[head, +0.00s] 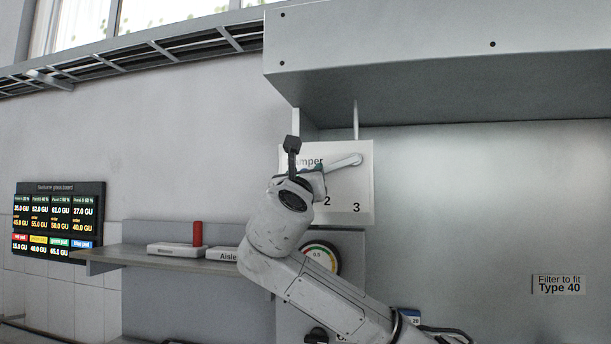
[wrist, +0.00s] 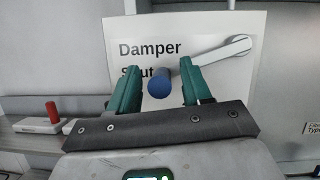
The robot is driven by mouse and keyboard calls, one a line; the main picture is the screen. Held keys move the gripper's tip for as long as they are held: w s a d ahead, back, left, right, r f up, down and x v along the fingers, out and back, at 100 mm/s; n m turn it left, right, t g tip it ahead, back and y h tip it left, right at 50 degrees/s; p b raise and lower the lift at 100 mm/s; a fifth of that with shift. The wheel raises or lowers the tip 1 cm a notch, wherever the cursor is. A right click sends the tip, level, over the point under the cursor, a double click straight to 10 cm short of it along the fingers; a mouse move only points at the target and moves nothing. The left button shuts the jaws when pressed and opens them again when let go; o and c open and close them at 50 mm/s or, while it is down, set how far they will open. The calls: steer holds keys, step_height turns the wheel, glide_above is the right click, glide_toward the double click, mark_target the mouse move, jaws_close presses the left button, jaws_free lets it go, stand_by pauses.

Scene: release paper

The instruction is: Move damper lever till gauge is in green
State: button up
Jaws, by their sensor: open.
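The white damper panel (head: 362,205) hangs on the wall below the hood; it also shows in the wrist view (wrist: 140,28). Its grey lever (head: 346,162) runs from the upper right down to the left; it also shows in the wrist view (wrist: 228,49). A blue knob (wrist: 161,87) is at the lever's lower-left end. My gripper (wrist: 156,66) is open, with one green finger on each side of the knob. Contact cannot be told. The round gauge (head: 334,258) has a coloured rim and is partly hidden by my arm; its needle cannot be read.
A grey shelf (head: 125,257) left of the panel carries a red cylinder (head: 197,233) and white labelled blocks. A dark display board (head: 58,221) hangs at far left. The hood (head: 440,75) overhangs the panel. The wall to the right is mostly bare.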

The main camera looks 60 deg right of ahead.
steer(key=b+v, duration=0.3)
steer(key=v, duration=0.7)
steer(key=shift+a+f+b, duration=0.2)
steer(key=shift+a+b, duration=0.15)
steer(key=shift+s, duration=0.1)
